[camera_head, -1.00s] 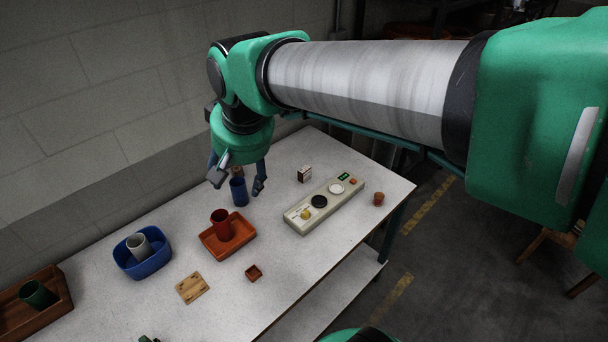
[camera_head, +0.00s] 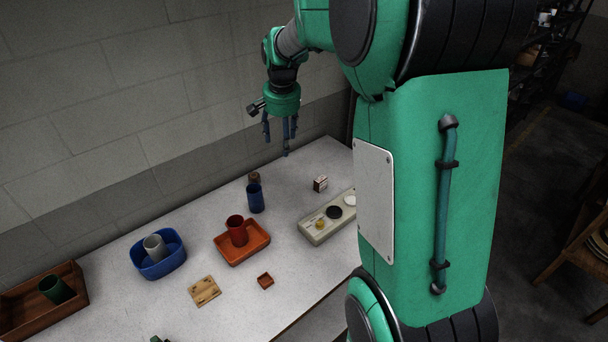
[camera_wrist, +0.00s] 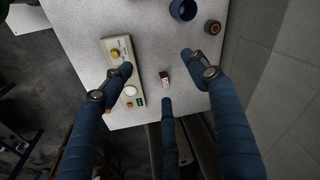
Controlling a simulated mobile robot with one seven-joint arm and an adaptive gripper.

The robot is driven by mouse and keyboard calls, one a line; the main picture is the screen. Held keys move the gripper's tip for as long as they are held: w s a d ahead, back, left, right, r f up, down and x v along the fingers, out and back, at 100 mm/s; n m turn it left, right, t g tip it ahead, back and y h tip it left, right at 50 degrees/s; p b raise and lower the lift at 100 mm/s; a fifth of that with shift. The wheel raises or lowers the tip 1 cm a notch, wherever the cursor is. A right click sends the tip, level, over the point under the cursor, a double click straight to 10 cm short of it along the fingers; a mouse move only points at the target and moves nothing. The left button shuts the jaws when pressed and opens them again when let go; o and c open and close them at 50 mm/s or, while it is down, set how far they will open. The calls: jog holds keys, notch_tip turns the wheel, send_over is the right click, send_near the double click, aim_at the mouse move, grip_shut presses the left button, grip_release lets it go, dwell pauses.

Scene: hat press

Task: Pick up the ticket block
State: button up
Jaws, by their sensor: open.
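A small white block with dark markings, which I take to be the ticket block (camera_head: 320,184), stands on the white table (camera_head: 168,284) behind the control panel. It also shows in the wrist view (camera_wrist: 165,82), near the middle, between my spread fingers. My gripper (camera_head: 281,138) is open and empty, pointing down, above the table and apart from the block. In the wrist view my three blue fingers surround the block in the picture without touching it.
A beige control panel (camera_head: 322,226) with knobs lies close to the block. A blue cup (camera_head: 256,199) and a brown round item (camera_head: 254,178) stand to its left. An orange tray (camera_head: 262,240) holds a red cup (camera_head: 237,230). My arm hides the table's right end.

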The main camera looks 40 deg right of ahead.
jog(key=w+d+f+m+g, duration=0.1)
jog(key=w+d+f+m, duration=0.25)
jog(key=d+f, duration=0.7)
jog(key=m, duration=0.3)
send_over(322, 180)
notch_tip(322, 180, down, 10)
jog(key=shift+w+d+f+g+y+p, duration=0.1)
jog(key=shift+d+g+y+p, duration=0.1)
jog(key=shift+g+y+p, duration=0.2)
jog(key=shift+f+b, duration=0.6)
jog(key=shift+f, duration=3.7)
jog(key=shift+f, duration=0.15)
jog(key=shift+a+f+b, duration=0.1)
jog(key=shift+f+b, duration=0.5)
jog(key=shift+f, duration=1.9)
